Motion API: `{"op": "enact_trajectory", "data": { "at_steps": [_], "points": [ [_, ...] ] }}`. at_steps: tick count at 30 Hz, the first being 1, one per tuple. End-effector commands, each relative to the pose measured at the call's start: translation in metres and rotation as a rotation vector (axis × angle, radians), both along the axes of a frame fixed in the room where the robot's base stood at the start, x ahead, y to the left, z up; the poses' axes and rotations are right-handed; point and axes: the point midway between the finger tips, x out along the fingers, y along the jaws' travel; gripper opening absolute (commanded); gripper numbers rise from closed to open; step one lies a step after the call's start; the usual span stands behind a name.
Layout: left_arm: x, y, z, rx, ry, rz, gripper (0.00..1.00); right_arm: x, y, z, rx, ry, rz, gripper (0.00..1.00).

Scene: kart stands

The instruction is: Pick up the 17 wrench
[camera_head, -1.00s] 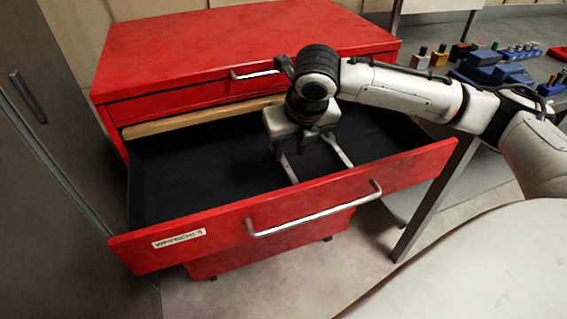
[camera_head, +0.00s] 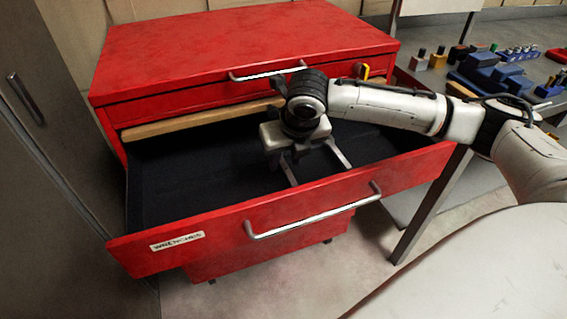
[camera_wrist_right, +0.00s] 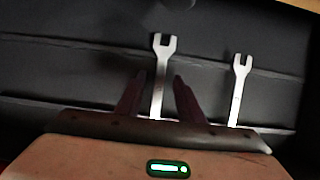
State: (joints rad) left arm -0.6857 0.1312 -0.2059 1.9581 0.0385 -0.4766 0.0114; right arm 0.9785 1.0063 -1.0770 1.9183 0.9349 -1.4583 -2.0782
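Two silver open-ended wrenches lie in the black-lined drawer (camera_head: 190,175). The left wrench (camera_wrist_right: 159,55) and the right wrench (camera_wrist_right: 239,85) point the same way in the right wrist view. In the head view, parts of the left wrench (camera_head: 289,172) and the right wrench (camera_head: 338,154) show below my gripper. No size marking is readable, so I cannot tell which is the 17. My right gripper (camera_wrist_right: 159,76) is open, its dark fingers on either side of the left wrench; contact cannot be seen. My left gripper is not in view.
The red cabinet (camera_head: 240,45) has this drawer pulled out, with a front handle (camera_head: 315,217) and a label reading WRENCHES (camera_head: 177,241). A workbench (camera_head: 437,80) with blue blocks and small tools stands at the right. The drawer's left part looks empty.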

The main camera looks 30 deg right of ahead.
Motion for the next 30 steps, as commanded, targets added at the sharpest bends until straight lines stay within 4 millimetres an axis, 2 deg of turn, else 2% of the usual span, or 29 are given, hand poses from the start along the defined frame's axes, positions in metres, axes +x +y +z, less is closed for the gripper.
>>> {"op": "enact_trajectory", "data": {
  "at_steps": [24,30],
  "points": [
    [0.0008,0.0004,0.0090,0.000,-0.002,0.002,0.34,-0.0002,0.0002,-0.0039,0.000,0.000,0.000,0.34],
    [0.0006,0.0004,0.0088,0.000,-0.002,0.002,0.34,-0.0002,0.0002,-0.0038,0.000,0.000,0.000,0.01]
  ]
}}
